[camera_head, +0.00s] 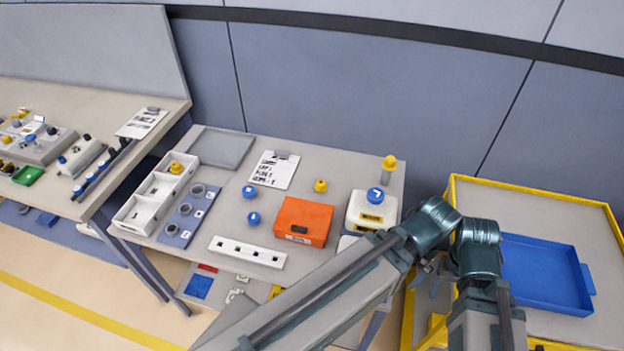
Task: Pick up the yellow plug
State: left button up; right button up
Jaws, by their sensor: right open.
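Several yellow items show, and I cannot tell which one the task's yellow plug is. One yellow knob-like plug (320,185) stands on the grey table behind the orange box. Another yellow plug (176,167) sits in the far compartment of the white divided tray (136,217). A yellow cap (389,161) tops a grey post at the table's back right corner. My right gripper (430,268) is open, small and mostly hidden by my right arm, low at the table's right side and apart from all three. My left gripper is not in view.
An orange box (303,222), a white box with a blue cap (376,195), blue plugs (250,191) and a white slotted strip (247,252) stand on the table. A clipboard (275,169) lies behind. A blue tray (540,275) lies at right.

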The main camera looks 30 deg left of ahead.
aim_at(321, 186)
jog(key=k+l+u, duration=0.1)
jog(key=u, duration=0.35)
jog(key=k+l+u, duration=0.1)
jog(key=u, duration=0.4)
jog(key=i+u, duration=0.2)
jog(key=i+z, duration=0.25)
jog(key=z, duration=0.25)
